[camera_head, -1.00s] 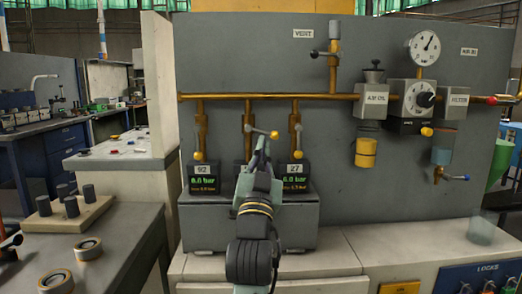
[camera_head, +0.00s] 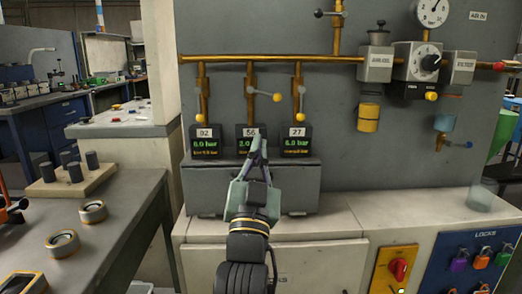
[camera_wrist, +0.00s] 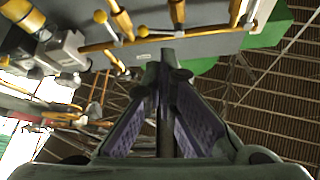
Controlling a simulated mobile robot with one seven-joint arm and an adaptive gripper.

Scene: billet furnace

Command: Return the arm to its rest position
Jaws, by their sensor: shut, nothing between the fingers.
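My gripper (camera_head: 257,148) is in the middle of the head view, raised on my arm. Its fingers are together and nothing shows between them. The fingertips overlap the lower part of the middle gauge box (camera_head: 246,133), labelled 56, in the picture; I cannot tell the gap in depth. In the wrist view my gripper (camera_wrist: 167,60) points at brass pipes (camera_wrist: 150,38) with yellow-knobbed levers. The middle valve lever (camera_head: 262,92) is turned sideways, while the left lever (camera_head: 201,100) and right lever (camera_head: 301,100) hang down.
A grey block (camera_head: 250,188) carries the gauge boxes on a white cabinet (camera_head: 330,225). A red rotary switch (camera_head: 398,268) and a padlock board (camera_head: 478,262) are at lower right. A side table (camera_head: 120,222) at left holds rings and a pegged block (camera_head: 72,182).

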